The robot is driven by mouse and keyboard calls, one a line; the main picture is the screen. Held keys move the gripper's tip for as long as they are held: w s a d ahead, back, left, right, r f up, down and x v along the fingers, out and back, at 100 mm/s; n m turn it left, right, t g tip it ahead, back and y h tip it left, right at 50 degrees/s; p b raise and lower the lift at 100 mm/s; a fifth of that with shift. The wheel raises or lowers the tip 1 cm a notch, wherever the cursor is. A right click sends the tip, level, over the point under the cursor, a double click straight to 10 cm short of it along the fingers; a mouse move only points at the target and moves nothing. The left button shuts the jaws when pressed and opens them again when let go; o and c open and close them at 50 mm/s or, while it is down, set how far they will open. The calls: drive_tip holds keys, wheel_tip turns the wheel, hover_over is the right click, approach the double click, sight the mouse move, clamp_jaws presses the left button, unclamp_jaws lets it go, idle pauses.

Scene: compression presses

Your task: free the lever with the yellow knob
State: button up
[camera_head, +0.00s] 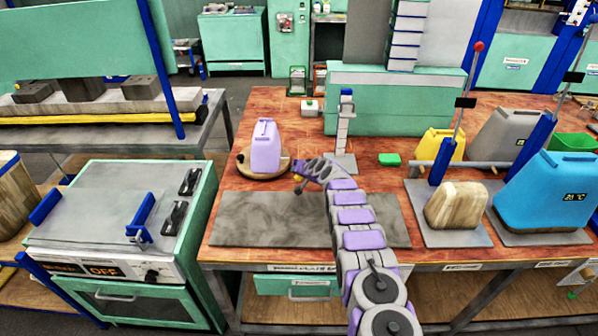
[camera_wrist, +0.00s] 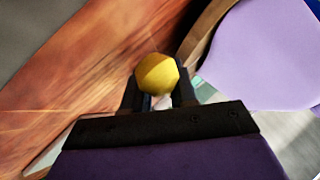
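The yellow knob (camera_wrist: 158,73) shows large in the wrist view, between and slightly overlapping the two dark fingers of my gripper (camera_wrist: 158,92). The fingers stand apart by about the knob's width; I cannot tell whether they press on it. In the head view my gripper (camera_head: 299,174) is low over the wooden bench, right of a lilac jug (camera_head: 265,150) on a round wooden board (camera_head: 247,167). A small yellow spot shows at my gripper there, too small to make out.
A grey slab (camera_head: 270,222) lies at the bench's front. A press post (camera_head: 343,130) stands just behind my gripper, with a green block (camera_head: 389,159) to its right. Farther right are a wooden block (camera_head: 456,205) and a blue jug (camera_head: 550,195).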

drive_tip(key=shift+o, duration=1)
drive_tip(key=shift+a+f, duration=0.15)
drive_tip(key=shift+f, duration=0.1)
drive_tip(key=shift+r, duration=0.3)
